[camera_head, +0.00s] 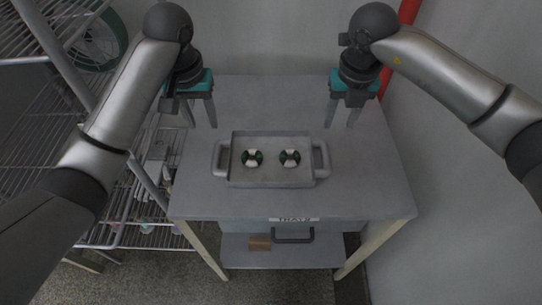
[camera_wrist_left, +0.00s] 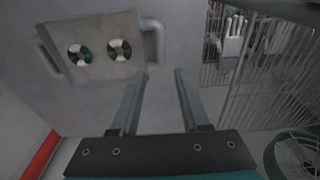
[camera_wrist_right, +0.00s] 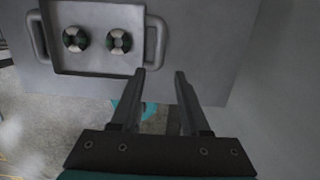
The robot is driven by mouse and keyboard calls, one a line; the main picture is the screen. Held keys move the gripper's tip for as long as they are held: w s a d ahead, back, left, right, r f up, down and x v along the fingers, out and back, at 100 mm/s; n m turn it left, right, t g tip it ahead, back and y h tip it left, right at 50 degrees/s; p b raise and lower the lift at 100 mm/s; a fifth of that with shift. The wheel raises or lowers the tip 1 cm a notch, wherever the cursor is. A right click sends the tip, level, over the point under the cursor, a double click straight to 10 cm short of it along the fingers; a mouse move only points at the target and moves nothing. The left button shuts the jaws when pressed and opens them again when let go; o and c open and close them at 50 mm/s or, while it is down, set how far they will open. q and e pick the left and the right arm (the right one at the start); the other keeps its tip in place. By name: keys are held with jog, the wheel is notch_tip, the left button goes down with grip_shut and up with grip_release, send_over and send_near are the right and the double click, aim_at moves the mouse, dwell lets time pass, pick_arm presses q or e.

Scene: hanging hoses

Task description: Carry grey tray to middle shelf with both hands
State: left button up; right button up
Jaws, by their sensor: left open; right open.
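The grey tray (camera_head: 270,180) lies flat on the grey table (camera_head: 370,195), with a loop handle at its left end (camera_head: 219,158) and one at its right end (camera_head: 321,158). Two round green-and-white pieces (camera_head: 252,158) (camera_head: 290,157) lie in it. My left gripper (camera_head: 200,122) is open and empty, beyond and left of the left handle. My right gripper (camera_head: 343,122) is open and empty, beyond and right of the right handle. Neither touches the tray. The tray also shows in the left wrist view (camera_wrist_left: 100,70) and right wrist view (camera_wrist_right: 97,65).
A wire shelf rack (camera_head: 100,150) stands left of the table, with small items on its lower levels. A drawer with a dark handle (camera_head: 293,238) and a lower shelf holding a brown block (camera_head: 260,243) are under the tabletop. A red pipe (camera_head: 408,12) runs by the wall. Tabletop around the tray is clear.

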aim_at(216, 155)
pick_arm(q)
jog(key=f, duration=0.5)
jog(key=w+f, duration=0.1)
jog(key=f, duration=0.4)
jog(key=w+f, duration=0.1)
jog(key=f, duration=0.4)
pick_arm(e)
jog(key=f, duration=0.5)
jog(key=w+f, duration=0.1)
jog(key=f, duration=0.4)
jog(key=w+f, duration=0.1)
jog(key=f, duration=0.4)
jog(key=shift+f, duration=0.1)
pick_arm(q)
grip_shut()
pick_arm(e)
grip_shut()
